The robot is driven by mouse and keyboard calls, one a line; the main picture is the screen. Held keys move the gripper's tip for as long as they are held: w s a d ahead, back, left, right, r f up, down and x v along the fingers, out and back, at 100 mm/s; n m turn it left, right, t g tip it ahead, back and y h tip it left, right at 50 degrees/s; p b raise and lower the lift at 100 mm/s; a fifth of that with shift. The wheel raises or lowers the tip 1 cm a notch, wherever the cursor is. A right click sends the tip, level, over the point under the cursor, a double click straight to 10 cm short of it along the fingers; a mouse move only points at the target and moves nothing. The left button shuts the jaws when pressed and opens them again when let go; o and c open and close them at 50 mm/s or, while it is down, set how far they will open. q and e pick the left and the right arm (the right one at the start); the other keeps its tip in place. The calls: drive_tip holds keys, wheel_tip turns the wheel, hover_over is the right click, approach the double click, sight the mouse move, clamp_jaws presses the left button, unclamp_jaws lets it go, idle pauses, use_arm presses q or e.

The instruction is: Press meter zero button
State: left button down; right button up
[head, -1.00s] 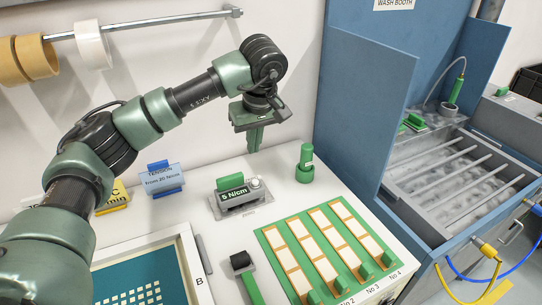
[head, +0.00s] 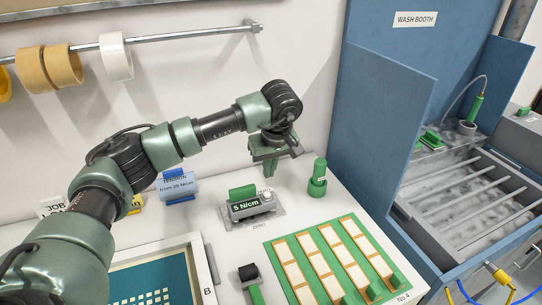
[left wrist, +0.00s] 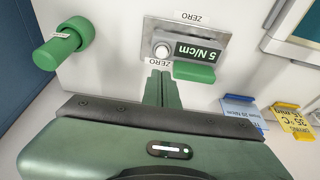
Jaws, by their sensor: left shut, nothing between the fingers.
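The meter (head: 246,207) is a grey device with a dark display reading 5 N/cm and a green block behind it, standing on the white table. Its round white zero button (head: 267,194) is at the right end. In the left wrist view the button (left wrist: 162,51) shows clearly beside the display, with ZERO labels on the plate. My left gripper (head: 268,173) is shut and empty, pointing down just above the button. In the left wrist view its fingertips (left wrist: 160,74) lie just below the button in the picture; a small gap seems to remain.
A green cylinder (head: 318,178) stands close to the right of my left gripper. A blue tension sign (head: 177,186) stands left of the meter. A green board with white strips (head: 334,260) and a black-headed, green-handled tool (head: 248,272) lie in front. A blue booth panel (head: 382,125) rises at right.

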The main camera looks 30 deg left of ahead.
sight(267, 193)
use_arm(q)
drive_tip(key=x, duration=0.2)
drive_tip(key=p+x, duration=0.1)
drive_tip(key=x, duration=0.1)
drive_tip(key=d+p+x, duration=0.1)
drive_tip(key=x, duration=0.1)
drive_tip(key=shift+s+a+f, duration=0.15)
drive_tip(key=shift+s+f, duration=0.15)
drive_tip(key=shift+f, duration=0.25)
